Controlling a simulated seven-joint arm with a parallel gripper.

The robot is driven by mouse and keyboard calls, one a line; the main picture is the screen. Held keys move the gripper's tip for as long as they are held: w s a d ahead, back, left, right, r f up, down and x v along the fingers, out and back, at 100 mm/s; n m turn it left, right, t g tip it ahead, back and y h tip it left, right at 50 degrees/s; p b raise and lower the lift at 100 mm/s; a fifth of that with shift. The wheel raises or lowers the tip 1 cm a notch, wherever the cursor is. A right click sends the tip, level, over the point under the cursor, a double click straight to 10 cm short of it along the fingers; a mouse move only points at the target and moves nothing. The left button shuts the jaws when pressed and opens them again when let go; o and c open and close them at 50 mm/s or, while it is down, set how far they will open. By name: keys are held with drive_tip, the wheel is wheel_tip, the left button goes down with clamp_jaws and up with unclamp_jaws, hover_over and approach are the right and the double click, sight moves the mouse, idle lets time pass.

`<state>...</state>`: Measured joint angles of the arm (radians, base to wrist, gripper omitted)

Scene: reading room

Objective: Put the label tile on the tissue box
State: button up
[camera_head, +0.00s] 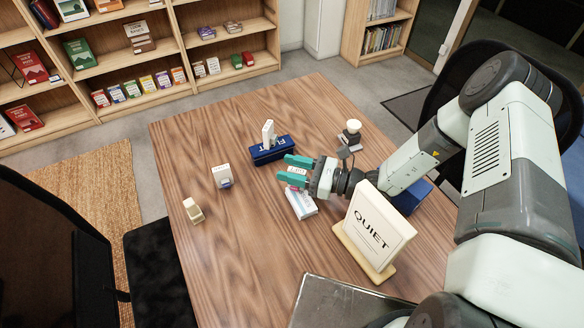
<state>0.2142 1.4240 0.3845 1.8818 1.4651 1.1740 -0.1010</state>
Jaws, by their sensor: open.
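My gripper (297,182) has teal fingers and is open, reaching left over the middle of the table. A small pale piece with reddish print (297,171) shows between the fingers. It may be the label tile, but I cannot tell if the fingers touch it. A dark blue box with white letters (270,154) stands just beyond the gripper, with a white upright piece (268,133) on top; it looks like the tissue box. A white and grey-blue flat box (303,207) lies beneath the gripper, partly hidden by a finger.
A cream QUIET sign (371,232) stands close in front of my arm. A white-topped stamp-like item (351,132) stands behind it. A small white block (222,176) and a beige block (193,210) stand at left. The wooden table's (240,270) front left is clear.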

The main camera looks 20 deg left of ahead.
sight(304, 172)
drive_tip(key=shift+d+r, duration=0.1)
drive_tip(key=shift+r, duration=0.05)
drive_tip(key=d, duration=0.2)
drive_tip(key=shift+d, duration=0.4)
wheel_tip(304, 172, up, 6)
drive_tip(key=shift+f, duration=0.1)
drive_tip(key=shift+r, duration=0.6)
